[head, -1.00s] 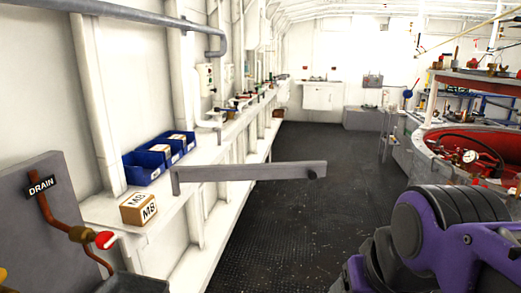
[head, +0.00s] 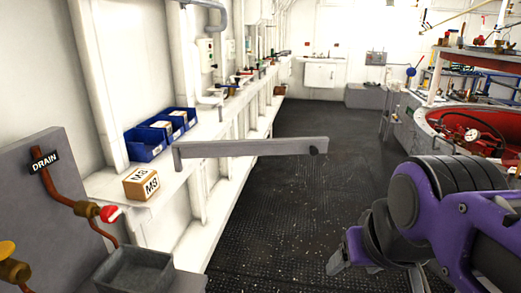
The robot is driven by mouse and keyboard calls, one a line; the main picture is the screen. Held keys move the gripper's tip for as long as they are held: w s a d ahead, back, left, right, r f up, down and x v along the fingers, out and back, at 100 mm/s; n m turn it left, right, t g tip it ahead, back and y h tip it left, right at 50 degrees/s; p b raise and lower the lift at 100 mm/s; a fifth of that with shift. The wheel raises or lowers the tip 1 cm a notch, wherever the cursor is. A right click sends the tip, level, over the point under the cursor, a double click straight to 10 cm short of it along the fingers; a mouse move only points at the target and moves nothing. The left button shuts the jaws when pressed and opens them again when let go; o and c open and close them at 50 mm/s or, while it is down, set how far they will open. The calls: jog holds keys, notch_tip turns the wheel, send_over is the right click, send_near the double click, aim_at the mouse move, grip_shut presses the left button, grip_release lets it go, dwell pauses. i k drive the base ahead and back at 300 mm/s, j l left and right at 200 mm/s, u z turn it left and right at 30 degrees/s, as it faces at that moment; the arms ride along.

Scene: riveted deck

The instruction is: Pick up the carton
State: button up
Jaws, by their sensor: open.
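A small tan carton (head: 141,185) with white labels reading "M8" sits upright on the white shelf at the left, in front of blue bins. More cartons (head: 178,113) sit inside the blue bins (head: 145,145) just behind it. My purple and black arm is at the lower right. My gripper (head: 340,262) shows at its left end, low over the dark floor, well to the right of the carton and apart from it. Its jaws are partly hidden; it appears empty.
A grey bar (head: 250,147) juts from the shelf (head: 110,183) over the floor, beyond the carton. A drain panel (head: 50,190) with a red-handled valve (head: 109,213) and a grey tray (head: 135,275) stand at the near left. The dark floor (head: 290,200) is clear.

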aim_at(142, 184)
jog(key=i+l, duration=0.5)
jog(key=i, duration=0.15)
jog(key=i+l, duration=0.45)
jog(key=i, duration=0.15)
jog(key=i+l+u, duration=0.15)
jog(key=u, duration=0.3)
jog(key=i+l+u, duration=0.15)
jog(key=u, duration=1.5)
